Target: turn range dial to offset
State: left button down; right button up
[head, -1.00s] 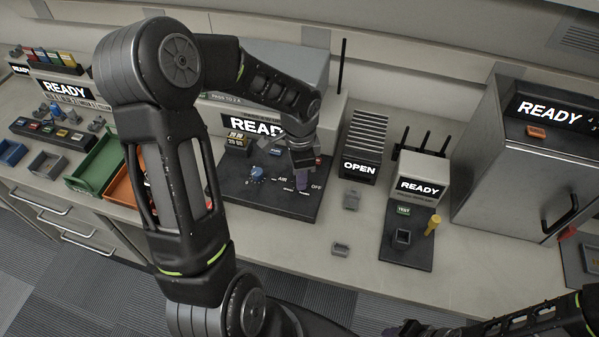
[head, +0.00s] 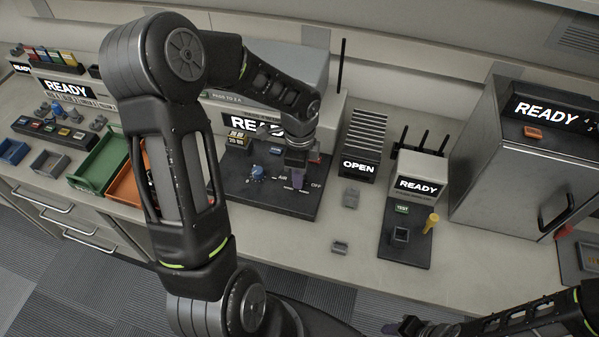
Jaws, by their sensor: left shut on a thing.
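The radio unit with the lit READY screen (head: 262,124) stands at the back middle, with a dark control panel (head: 238,194) in front of it. My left gripper (head: 297,180) points down at the panel's right part, between the printed labels AIR and OFF. It is shut on what appears to be the range dial, which the fingers mostly hide; its pointing direction cannot be read. A blue knob (head: 257,173) stands on the panel left of the gripper. My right gripper (head: 405,327) shows partly at the bottom edge, away from the panel; its jaws are unclear.
A slatted unit marked OPEN (head: 359,168) and a router-like unit with a yellow handle (head: 431,224) stand to the right. Green (head: 98,163) and orange (head: 124,188) trays lie to the left. A large cabinet (head: 520,165) fills the far right.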

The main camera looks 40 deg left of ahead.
pick_arm(q)
jog(key=shift+w+r, duration=0.1)
jog(key=c, duration=1.1)
grip_release()
notch_tip(320, 180, up, 8)
jog(key=shift+f+b, duration=0.15)
jog(key=shift+b, duration=0.25)
